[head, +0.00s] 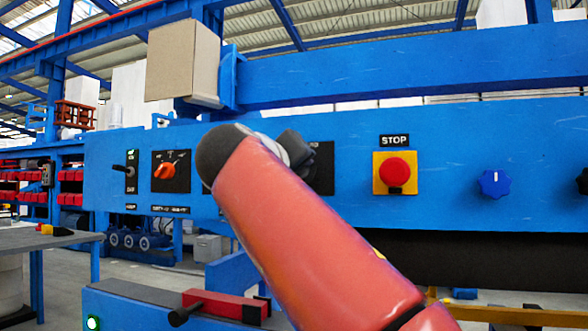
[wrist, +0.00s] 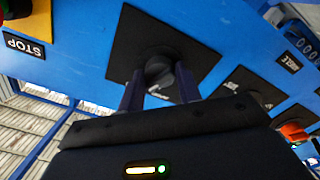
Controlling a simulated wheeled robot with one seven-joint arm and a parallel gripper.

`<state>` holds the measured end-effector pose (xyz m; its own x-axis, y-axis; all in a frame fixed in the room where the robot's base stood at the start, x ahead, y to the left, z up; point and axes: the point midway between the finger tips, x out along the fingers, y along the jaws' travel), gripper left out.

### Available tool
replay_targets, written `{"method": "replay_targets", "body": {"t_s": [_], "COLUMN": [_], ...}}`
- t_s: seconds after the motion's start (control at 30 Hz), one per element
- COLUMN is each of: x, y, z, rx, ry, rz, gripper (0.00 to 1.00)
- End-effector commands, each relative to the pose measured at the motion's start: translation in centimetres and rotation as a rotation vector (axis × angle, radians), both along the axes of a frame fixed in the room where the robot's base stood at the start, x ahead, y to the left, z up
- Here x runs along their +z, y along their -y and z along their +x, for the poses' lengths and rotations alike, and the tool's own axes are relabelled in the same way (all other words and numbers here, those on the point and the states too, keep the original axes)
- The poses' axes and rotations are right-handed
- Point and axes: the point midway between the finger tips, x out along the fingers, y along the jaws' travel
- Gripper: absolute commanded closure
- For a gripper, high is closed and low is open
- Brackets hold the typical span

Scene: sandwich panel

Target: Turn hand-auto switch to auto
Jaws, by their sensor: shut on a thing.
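The switch is a round black knob (wrist: 158,68) on a square black plate (wrist: 125,50) in the wrist view. My gripper (wrist: 158,84) has its two dark fingers on either side of the knob, shut on it. White lettering on the plate by the fingers is too small to read, and which way the knob points cannot be told. In the head view my red arm crosses the panel and hides the knob; only the right part of its black plate (head: 324,160) shows, with my dark gripper (head: 296,148) in front.
A red stop button (head: 396,172) on a yellow plate and a blue knob (head: 494,183) sit right of the plate. An orange selector (head: 168,170) and a toggle switch (head: 131,172) sit left. A cardboard box (head: 184,60) stands above the blue panel (head: 450,140).

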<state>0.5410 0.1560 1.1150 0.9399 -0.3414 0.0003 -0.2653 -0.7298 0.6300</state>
Motion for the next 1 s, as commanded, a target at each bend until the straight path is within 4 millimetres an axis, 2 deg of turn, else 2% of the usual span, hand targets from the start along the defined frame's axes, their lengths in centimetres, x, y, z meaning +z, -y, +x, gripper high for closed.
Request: {"method": "replay_targets", "body": {"t_s": [0.17, 0.2, 0.33, 0.67, 0.77, 1.0], "x": [-0.1, -0.1, -0.1, 0.0, -0.1, -0.1], "y": [-0.1, -0.1, -0.1, -0.1, -0.5, -2.0], "z": [0.0, 0.0, 0.0, -0.3, -1.3, -5.2], "rx": [0.000, 0.000, 0.001, 0.001, 0.002, 0.004], "ry": [-0.003, -0.003, -0.002, -0.001, -0.001, -0.001], "rz": [0.000, 0.000, 0.000, -0.001, -0.001, -0.001], "gripper": [0.89, 0.64, 0.47, 0.45, 0.45, 0.45]}}
